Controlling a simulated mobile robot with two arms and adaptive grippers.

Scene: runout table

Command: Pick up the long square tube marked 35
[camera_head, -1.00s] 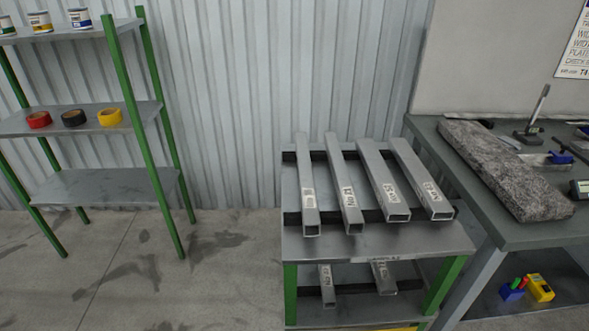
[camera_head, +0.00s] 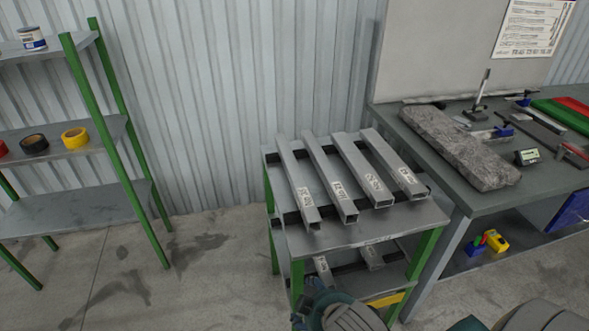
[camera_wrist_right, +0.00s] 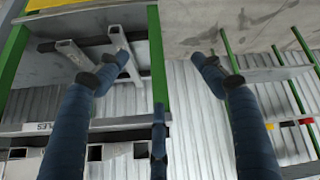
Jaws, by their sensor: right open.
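Several long grey square tubes lie side by side on the stand's top shelf in the head view: the far left tube (camera_head: 298,185), the second tube (camera_head: 330,178), the third tube (camera_head: 362,170) and the far right tube (camera_head: 395,165). Each has a white label near its front end, too small to read surely, so I cannot tell which is marked 35. Two shorter tubes, left (camera_head: 323,268) and right (camera_head: 371,257), lie on the lower shelf. My right gripper (camera_wrist_right: 158,62) is open and empty in the wrist view, near the stand. My left gripper is not in view.
The stand (camera_head: 350,238) has green legs and dark crossbars under the tubes. A workbench (camera_head: 455,190) with a granite slab (camera_head: 460,148) and tools adjoins it on the right. A green-legged shelf (camera_head: 75,195) with tape rolls stands left. Floor between is clear.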

